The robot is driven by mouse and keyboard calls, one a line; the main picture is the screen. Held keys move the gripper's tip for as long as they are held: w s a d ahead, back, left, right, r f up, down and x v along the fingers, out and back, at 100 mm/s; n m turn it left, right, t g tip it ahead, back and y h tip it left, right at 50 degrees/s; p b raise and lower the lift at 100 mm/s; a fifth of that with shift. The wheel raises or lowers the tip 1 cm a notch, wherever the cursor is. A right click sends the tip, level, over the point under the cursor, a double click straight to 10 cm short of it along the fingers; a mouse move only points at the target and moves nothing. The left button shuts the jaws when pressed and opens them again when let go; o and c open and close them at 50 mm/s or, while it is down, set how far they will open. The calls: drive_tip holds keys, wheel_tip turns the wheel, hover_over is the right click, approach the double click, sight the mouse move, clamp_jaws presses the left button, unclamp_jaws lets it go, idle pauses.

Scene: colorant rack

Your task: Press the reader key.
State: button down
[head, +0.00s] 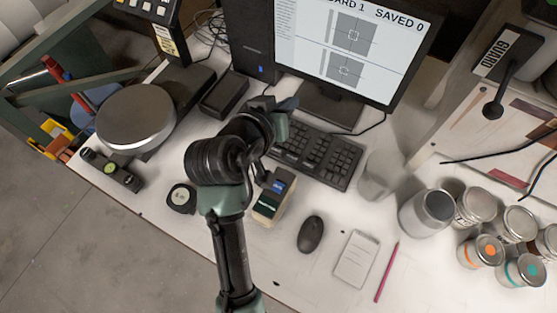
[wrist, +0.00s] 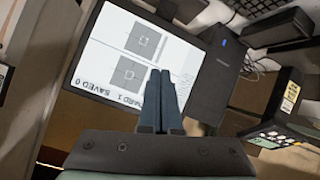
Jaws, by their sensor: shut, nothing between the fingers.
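A small handheld device with a blue-lit screen (head: 275,192), which looks like the reader, stands on the bench just right of my arm. Its key is too small to make out. A dark block with a green round button (head: 110,168) lies at the left bench edge; I cannot tell whether it belongs to the reader. My gripper (head: 287,104) is raised over the back of the keyboard, away from both. In the wrist view its two blue-grey fingers (wrist: 162,75) are together, empty, and point toward the monitor (wrist: 128,62). The reader is not seen there.
The monitor (head: 350,45) reads SAVED 0. A keyboard (head: 318,155), mouse (head: 311,234), notepad (head: 356,258) and red pencil (head: 387,272) lie on the bench. Several cans (head: 482,250) stand at right. A round metal plate (head: 136,116) is at left.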

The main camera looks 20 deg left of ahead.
drive_tip(key=s+f+n+g+h+p, duration=0.1)
drive_tip(key=s+f+g+h+p, duration=0.1)
drive_tip(key=s+f, duration=0.5)
drive_tip(key=shift+s+f+g+h+p, duration=0.15)
drive_tip(key=shift+s+g+h+p, duration=0.15)
drive_tip(key=shift+s+g+p, duration=0.8)
drive_tip(key=shift+s, duration=0.1)
drive_tip(key=b, duration=0.7)
hover_over(274, 190)
wheel_tip(274, 190, down, 8)
drive_tip(key=shift+s+r, duration=0.1)
drive_tip(key=shift+r, duration=0.15)
drive_tip(key=shift+f+b, duration=0.35)
drive_tip(key=shift+f, duration=0.3)
drive_tip(key=shift+f, duration=0.1)
drive_tip(key=shift+f, duration=0.3)
